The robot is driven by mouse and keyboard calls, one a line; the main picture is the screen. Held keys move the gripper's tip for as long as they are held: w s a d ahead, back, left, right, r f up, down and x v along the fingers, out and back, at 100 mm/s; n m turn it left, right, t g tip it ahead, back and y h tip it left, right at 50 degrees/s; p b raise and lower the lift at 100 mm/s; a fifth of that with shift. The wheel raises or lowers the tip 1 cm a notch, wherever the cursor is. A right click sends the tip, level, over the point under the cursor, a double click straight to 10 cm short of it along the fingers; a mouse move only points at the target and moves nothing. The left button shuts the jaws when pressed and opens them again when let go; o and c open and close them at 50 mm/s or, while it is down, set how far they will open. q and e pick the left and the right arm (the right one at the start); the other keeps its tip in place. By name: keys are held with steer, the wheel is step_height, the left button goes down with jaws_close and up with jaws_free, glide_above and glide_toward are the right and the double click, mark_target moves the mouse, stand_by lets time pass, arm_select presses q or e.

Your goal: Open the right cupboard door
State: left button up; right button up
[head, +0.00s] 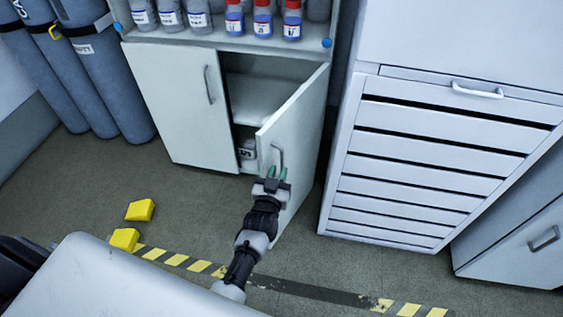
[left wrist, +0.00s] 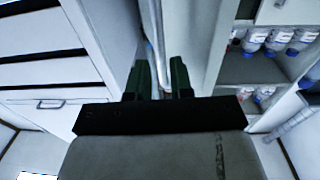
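The right cupboard door (head: 297,125) is a pale panel standing ajar, swung out from the cupboard. Its upright metal handle (head: 280,157) is on the outer face near the free edge. My left gripper (head: 276,173) is at the lower part of this handle, its green fingertips a little apart. In the left wrist view the dark green fingers (left wrist: 162,85) stand on either side of a pale bar that looks like the handle. Whether they press on it is not clear. My right gripper is not in view.
The left cupboard door (head: 175,100) is closed. A drawer cabinet (head: 420,170) stands to the right of the open door. Yellow blocks (head: 140,210) lie on the floor at left.

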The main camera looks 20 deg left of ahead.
arm_select(q)
steer(key=s, duration=0.6)
steer(key=shift+d, duration=0.35)
